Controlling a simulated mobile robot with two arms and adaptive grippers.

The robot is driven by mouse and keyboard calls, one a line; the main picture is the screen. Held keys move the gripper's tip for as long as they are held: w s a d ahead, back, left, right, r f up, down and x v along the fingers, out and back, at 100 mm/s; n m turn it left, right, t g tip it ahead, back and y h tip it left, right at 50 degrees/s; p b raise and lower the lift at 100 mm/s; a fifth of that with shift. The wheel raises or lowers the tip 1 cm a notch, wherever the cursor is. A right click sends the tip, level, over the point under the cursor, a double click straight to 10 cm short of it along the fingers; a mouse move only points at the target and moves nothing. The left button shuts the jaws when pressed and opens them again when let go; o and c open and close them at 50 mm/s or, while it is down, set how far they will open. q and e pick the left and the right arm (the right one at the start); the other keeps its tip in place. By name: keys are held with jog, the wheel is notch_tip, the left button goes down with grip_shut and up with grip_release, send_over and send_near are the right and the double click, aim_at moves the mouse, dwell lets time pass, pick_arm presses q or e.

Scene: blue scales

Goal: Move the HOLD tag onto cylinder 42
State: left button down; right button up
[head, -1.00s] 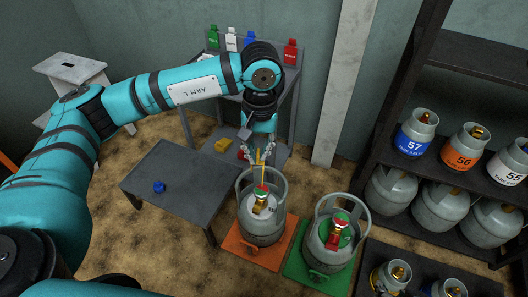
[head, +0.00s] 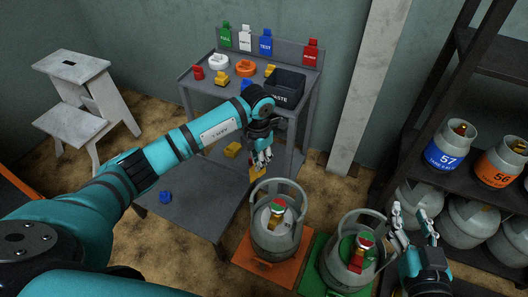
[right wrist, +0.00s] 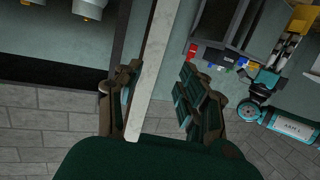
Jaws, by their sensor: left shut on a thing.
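The tag's lettering is not readable. A grey cylinder (head: 277,236) with a collar and a red-and-green valve top stands on the orange mat (head: 248,262). A second grey cylinder (head: 345,268) stands on the green mat (head: 312,287). No number shows on either, so I cannot tell which is 42. My right gripper (head: 413,222) is open and empty, right of the second cylinder; its spread fingers also show in the right wrist view (right wrist: 158,98).
A low grey table (head: 190,205) holds a blue piece (head: 166,197). Behind is a grey cart (head: 190,82) with colored tags, rings and a black waste bin (head: 285,84). A dark rack (head: 425,125) with numbered cylinders stands right. A white stool (head: 70,68) is back left.

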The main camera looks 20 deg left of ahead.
pick_arm(q)
jog(key=shift+a+f+n, duration=0.3)
jog(key=shift+f+n, duration=0.3)
jog(key=shift+n, duration=0.1)
pick_arm(e)
jog(key=shift+w+r+t, duration=0.1)
jog(key=shift+r+t, duration=0.2)
jog(key=shift+r, duration=0.05)
jog(key=shift+f, duration=0.15)
pick_arm(q)
notch_tip(320, 180, down, 2)
jog(key=shift+f+b, duration=0.1)
jog(key=shift+b, duration=0.5)
jog(key=shift+f+b, duration=0.4)
jog(key=shift+f, duration=0.15)
jog(key=shift+f+b, duration=0.35)
jog(key=shift+f, duration=0.25)
pick_arm(e)
notch_tip(320, 180, up, 11)
jog(key=s+a+t+y, duration=0.1)
jog(key=t+y, duration=0.1)
jog(key=t, duration=0.4)
jog(key=shift+s+a+t+y, duration=0.2)
jog(key=shift+t+y, duration=0.1)
jog(key=shift+t, duration=0.1)
jog(key=shift+w, duration=0.15)
jog(key=shift+w+f+g, duration=0.2)
jog(key=shift+f+g, duration=0.1)
jog(key=shift+f, duration=0.15)
